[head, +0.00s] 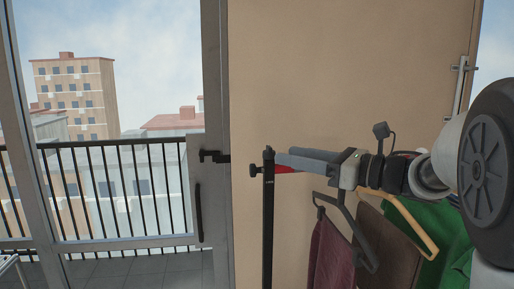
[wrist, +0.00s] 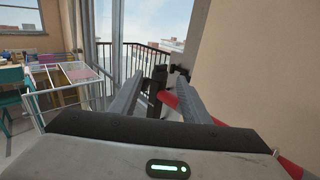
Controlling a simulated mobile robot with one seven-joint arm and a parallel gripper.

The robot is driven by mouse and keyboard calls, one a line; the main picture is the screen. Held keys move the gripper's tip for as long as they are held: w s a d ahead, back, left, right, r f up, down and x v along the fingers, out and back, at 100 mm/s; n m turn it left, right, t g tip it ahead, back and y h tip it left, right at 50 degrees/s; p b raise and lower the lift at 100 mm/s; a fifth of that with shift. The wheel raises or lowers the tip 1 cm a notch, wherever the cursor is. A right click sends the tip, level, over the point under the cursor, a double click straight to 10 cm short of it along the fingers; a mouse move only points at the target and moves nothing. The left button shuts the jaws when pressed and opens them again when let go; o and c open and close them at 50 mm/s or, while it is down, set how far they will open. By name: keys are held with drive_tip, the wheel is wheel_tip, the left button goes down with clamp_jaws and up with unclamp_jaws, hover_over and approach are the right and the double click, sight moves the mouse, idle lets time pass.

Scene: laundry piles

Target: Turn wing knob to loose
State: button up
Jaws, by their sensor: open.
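The wing knob (head: 255,171) is a small black knob on the left side of a black upright post (head: 268,215), near its top, in the head view. A red bar (head: 284,169) meets the post at about the same height. My gripper (head: 280,159) reaches in from the right, with its fingertips just right of the post top. In the wrist view my gripper (wrist: 160,80) is open, with the post (wrist: 158,78) showing between and beyond its fingers. The red bar (wrist: 172,102) passes behind the right finger. I cannot clearly tell the knob from the post there.
Maroon (head: 328,254), brown (head: 383,247) and green (head: 430,227) garments hang below my arm. A beige panel (head: 340,80) stands behind. A glass door with a handle (head: 199,212) and balcony railing are at left. A drying rack (wrist: 62,82) stands left in the wrist view.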

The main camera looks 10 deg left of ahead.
sight(268, 154)
drive_tip(key=p+x, duration=0.1)
drive_tip(key=x, duration=1)
drive_tip(key=c, duration=1)
drive_tip(key=shift+f, duration=0.1)
drive_tip(key=shift+c, duration=0.2)
